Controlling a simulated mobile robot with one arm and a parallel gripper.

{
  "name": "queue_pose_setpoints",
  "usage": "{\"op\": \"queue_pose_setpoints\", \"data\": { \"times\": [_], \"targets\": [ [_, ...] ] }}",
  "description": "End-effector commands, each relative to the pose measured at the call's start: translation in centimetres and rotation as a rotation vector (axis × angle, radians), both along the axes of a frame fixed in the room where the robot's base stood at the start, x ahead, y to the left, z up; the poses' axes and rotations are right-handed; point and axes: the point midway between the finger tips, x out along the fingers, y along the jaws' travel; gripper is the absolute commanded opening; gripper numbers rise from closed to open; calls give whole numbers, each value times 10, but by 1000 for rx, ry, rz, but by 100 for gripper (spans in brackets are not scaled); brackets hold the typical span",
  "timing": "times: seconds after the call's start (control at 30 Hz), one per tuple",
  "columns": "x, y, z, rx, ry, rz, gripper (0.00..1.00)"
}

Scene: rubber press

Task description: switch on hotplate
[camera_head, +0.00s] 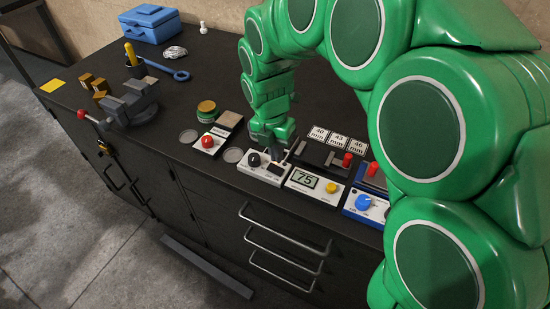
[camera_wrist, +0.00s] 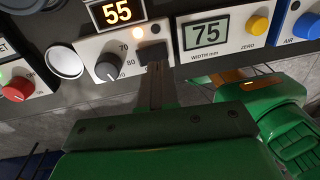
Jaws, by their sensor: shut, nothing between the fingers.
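The hotplate's white control box (camera_head: 260,171) stands at the bench's front edge. In the wrist view its panel (camera_wrist: 93,50) has a black dial (camera_wrist: 107,71) with numbers around it, a dark switch (camera_wrist: 153,53) and a small orange light (camera_wrist: 138,32) that glows. In the head view my gripper (camera_head: 272,143) is over the box's back, and the switch is hard to make out.
Right of the box are a width gauge (camera_head: 306,181) reading 75 and an air box with a blue knob (camera_head: 363,202). Left is a box with a red button (camera_head: 207,141). A vise (camera_head: 131,103), a blue toolbox (camera_head: 150,23) and a wrench (camera_head: 168,69) are farther left.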

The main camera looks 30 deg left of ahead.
Motion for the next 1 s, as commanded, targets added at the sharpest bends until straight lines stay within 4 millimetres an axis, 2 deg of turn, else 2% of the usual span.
{"op": "queue_pose_setpoints", "data": {
  "times": [0.3,0.5,0.7,1.0],
  "targets": [
    [0,-9,61,4,-2,0,0],
    [0,-14,88,1,0,-1,0],
    [0,-15,102,2,0,-1,0],
    [0,-16,103,0,1,-1,0]
  ]
}}
